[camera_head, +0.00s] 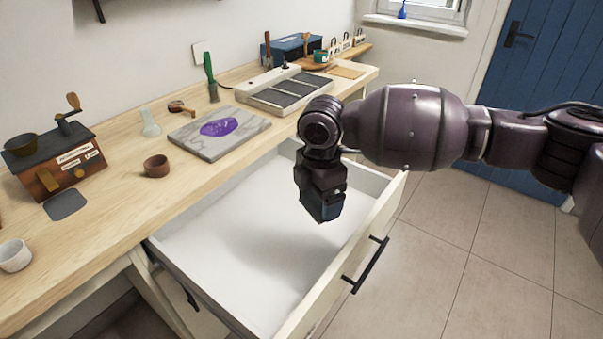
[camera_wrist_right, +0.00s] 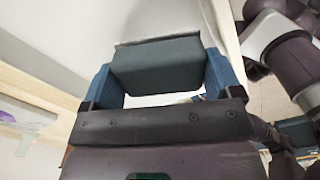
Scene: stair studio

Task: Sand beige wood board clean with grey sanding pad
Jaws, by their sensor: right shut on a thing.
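The beige-grey wood board (camera_head: 242,143) lies flat on the workbench in the head view, with a purple stain (camera_head: 219,127) near its middle. My right gripper (camera_head: 324,210) hangs over the open drawer, to the right of and apart from the board. In the right wrist view its blue fingers are shut on the grey sanding pad (camera_wrist_right: 157,66), one at each end. In the head view the pad is hard to tell from the gripper. My left gripper is in neither view.
The white drawer (camera_head: 215,232) is pulled out below the bench and looks empty. Around the board stand a brown cup (camera_head: 156,166), a green-handled brush (camera_head: 209,75) and a tray with dark panels (camera_head: 268,107). A grinder box (camera_head: 65,158) stands far left.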

